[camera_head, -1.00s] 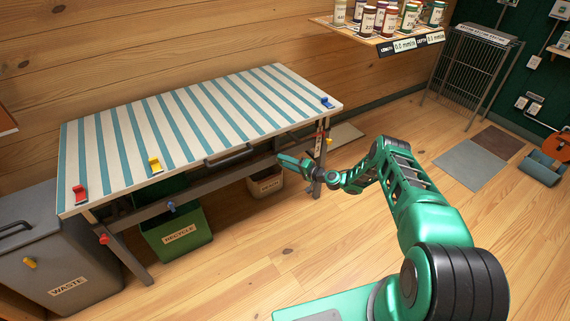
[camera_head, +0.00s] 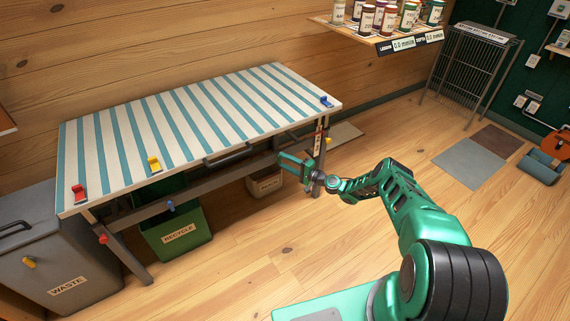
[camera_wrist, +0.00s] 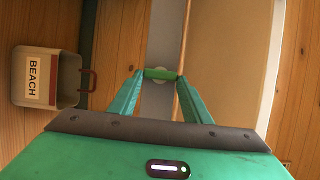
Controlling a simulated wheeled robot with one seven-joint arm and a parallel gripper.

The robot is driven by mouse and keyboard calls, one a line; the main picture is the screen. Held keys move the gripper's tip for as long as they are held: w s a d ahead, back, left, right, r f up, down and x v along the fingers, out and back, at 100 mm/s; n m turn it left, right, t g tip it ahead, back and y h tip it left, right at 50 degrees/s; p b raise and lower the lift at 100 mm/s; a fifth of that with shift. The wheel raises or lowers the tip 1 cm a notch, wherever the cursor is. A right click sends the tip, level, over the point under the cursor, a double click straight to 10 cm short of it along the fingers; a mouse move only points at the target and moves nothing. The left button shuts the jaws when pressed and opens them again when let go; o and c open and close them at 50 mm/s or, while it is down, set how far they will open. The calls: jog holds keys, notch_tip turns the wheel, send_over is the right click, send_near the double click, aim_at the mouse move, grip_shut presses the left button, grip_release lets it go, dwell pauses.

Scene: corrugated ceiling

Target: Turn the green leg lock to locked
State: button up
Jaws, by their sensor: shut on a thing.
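The green leg lock (camera_wrist: 161,73) is a short green bar on a round pale base, set on a grey table rail in the wrist view. It lies crosswise in the picture, between my fingertips. My gripper (camera_wrist: 160,78) is shut on it, one finger at each end. In the head view my gripper (camera_head: 281,160) is at the table's front rail (camera_head: 225,178), below the tabletop near its right end. The green lock itself cannot be made out there.
The striped table (camera_head: 190,125) carries red, yellow and blue clips. Other leg knobs are red (camera_head: 103,239), blue (camera_head: 171,206) and yellow (camera_head: 328,140). A green recycle bin (camera_head: 180,238) and a small bin (camera_head: 265,184) stand below.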

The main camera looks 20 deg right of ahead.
jog(key=shift+d+f, duration=0.25)
jog(key=shift+f, duration=0.05)
jog(key=o, duration=1)
jog(key=shift+o, duration=0.2)
jog(key=shift+a, duration=0.15)
jog(key=shift+r, duration=0.1)
jog(key=shift+s, duration=0.1)
jog(key=v, duration=1)
jog(key=shift+s+d, duration=0.2)
jog(key=shift+d, duration=0.05)
